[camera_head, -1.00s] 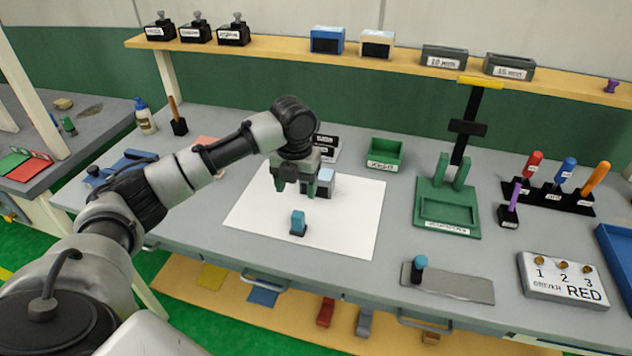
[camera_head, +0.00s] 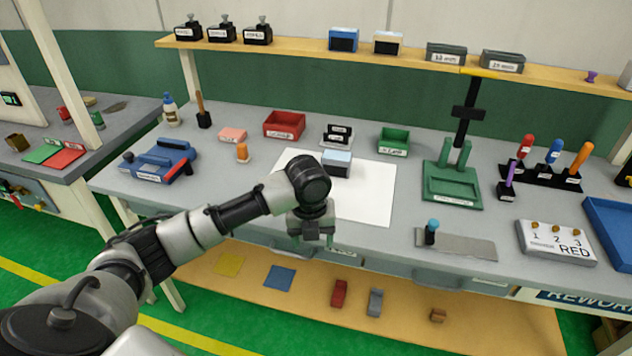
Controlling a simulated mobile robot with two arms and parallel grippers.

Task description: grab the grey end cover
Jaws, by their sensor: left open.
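A small grey block (camera_head: 375,302), which looks like the grey end cover, lies on the wooden lower shelf under the bench. It is just right of a similar red block (camera_head: 339,293). My left gripper (camera_head: 311,241) points down at the bench's front edge, open, with nothing seen between its fingers. In the picture it is above and to the left of the grey block, and apart from it. My right gripper is out of view.
The bench front, with drawer handles, overhangs the lower shelf (camera_head: 310,310). Yellow (camera_head: 229,264) and blue (camera_head: 280,277) flat pieces and a brown block (camera_head: 438,315) also lie on that shelf. A white sheet (camera_head: 370,195) with a grey-blue box (camera_head: 337,163) is on the bench.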

